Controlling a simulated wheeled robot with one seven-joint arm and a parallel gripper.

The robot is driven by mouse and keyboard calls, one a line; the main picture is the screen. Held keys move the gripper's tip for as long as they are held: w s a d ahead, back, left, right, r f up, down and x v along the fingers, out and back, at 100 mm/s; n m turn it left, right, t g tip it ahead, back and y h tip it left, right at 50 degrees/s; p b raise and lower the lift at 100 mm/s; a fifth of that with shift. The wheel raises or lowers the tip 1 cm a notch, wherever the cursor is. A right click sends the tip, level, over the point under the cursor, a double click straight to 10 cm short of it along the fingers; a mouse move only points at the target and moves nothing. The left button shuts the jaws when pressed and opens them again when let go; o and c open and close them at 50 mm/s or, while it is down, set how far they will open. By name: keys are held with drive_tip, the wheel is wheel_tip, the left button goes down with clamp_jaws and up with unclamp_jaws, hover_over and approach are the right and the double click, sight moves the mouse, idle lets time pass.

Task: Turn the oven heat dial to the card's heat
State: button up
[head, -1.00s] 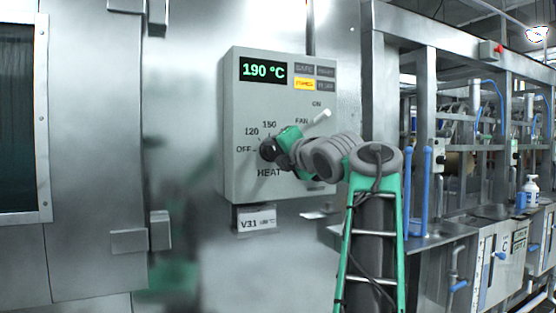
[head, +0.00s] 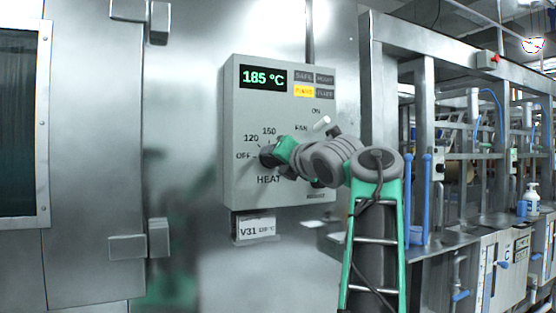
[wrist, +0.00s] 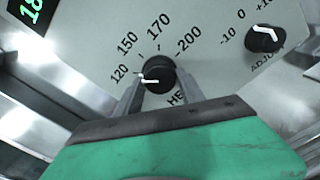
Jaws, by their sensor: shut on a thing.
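The black heat dial (wrist: 157,75) shows in the wrist view between my fingers. Its white pointer faces left, at or just below the 120 mark; the scale also shows 150, 170 and 200. My gripper (wrist: 160,86) is shut on the dial, one finger on each side. In the head view my gripper (head: 272,157) covers most of the dial and part of its scale. The oven control box (head: 240,185) has a display (head: 263,77) reading 185 °C. The card (head: 256,228) below the box reads V31, with a small, blurred temperature that may be 120 °C.
A second black knob (wrist: 264,38), marked -10, 0 and +10, sits right of the heat dial. A white fan lever (head: 321,123) stands above my wrist. Indicator tiles (head: 304,91) include one lit amber. A metal frame (head: 424,130) stands at right.

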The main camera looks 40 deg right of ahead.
drive_tip(key=o, duration=1.4)
drive_tip(key=shift+c, duration=0.2)
drive_tip(key=b+v, duration=0.1)
drive_tip(key=v, duration=0.6)
drive_tip(key=shift+s, duration=0.4)
drive_tip(key=shift+a, duration=0.1)
